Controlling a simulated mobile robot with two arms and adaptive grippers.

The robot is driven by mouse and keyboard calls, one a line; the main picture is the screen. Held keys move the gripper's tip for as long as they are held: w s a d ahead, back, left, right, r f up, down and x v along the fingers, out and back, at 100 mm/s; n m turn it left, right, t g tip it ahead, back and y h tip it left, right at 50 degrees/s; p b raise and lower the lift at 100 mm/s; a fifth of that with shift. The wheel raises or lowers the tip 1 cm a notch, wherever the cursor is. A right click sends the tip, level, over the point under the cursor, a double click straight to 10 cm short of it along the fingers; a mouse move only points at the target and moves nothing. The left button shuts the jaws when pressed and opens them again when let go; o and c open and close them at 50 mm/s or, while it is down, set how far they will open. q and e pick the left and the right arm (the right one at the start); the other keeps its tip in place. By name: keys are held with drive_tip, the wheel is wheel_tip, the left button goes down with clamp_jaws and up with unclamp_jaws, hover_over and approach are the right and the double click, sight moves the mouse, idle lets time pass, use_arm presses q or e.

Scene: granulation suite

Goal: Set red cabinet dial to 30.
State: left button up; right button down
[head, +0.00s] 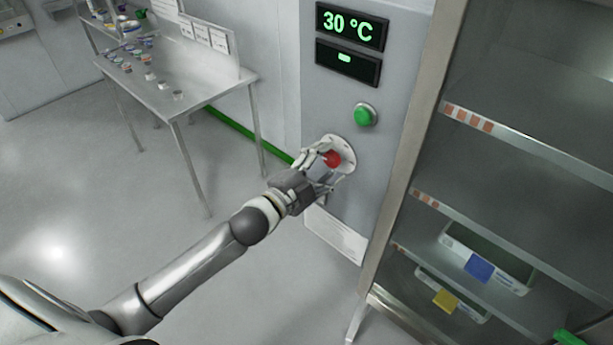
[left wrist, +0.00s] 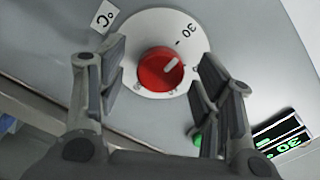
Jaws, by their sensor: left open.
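The red dial (head: 332,159) sits on a round white scale plate (head: 347,147) on the grey cabinet front. In the left wrist view the red dial (left wrist: 160,69) has a white pointer mark, which points up and right toward the printed "30" on the scale plate (left wrist: 150,22). My left gripper (left wrist: 158,80) is open, with one finger on each side of the dial and visible gaps to it. In the head view my left gripper (head: 328,168) is at the dial and partly covers it. The upper display (head: 352,26) reads 30 °C in green. My right gripper is not in view.
A green button (head: 363,115) is above the dial, and a second display (head: 347,62) shows a green mark. An open shelf unit (head: 520,130) with bins stands at the right. A steel table (head: 190,85) with small cups stands at the left.

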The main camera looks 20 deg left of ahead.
use_arm(q)
drive_tip(key=v, duration=1.1)
drive_tip(key=shift+r, duration=0.1)
drive_tip(key=a+f+n+g+y+b, duration=0.1)
drive_tip(key=a+f+n+g+y, duration=0.15)
drive_tip(key=f, duration=0.95)
drive_tip(key=a+f+n+g+y+b, duration=0.1)
drive_tip(key=a+f+n+y+b, duration=0.2)
drive_tip(key=f, duration=0.9)
drive_tip(key=s+a+f+n+g, duration=0.2)
drive_tip(key=s+f, duration=0.2)
drive_tip(key=f, duration=0.5)
drive_tip(key=s+a+f+n+g, duration=0.15)
drive_tip(key=s+f, duration=0.25)
drive_tip(key=f, duration=0.5)
drive_tip(key=s+d+f+n+g+b, duration=0.15)
drive_tip(key=s+f+g, duration=0.25)
drive_tip(key=s+f, duration=0.95)
drive_tip(key=s+d+f+n+g+b, duration=0.1)
drive_tip(key=s+d+f+g, duration=0.1)
drive_tip(key=s+f, duration=0.3)
drive_tip(key=s+d+f+n+g+b, duration=0.1)
drive_tip(key=s+f, duration=0.4)
drive_tip(key=s, duration=0.8)
drive_tip(key=shift+d+f+n+g+y, duration=0.35)
drive_tip(key=shift+d+n+g, duration=0.4)
drive_tip(key=shift+d+g, duration=0.35)
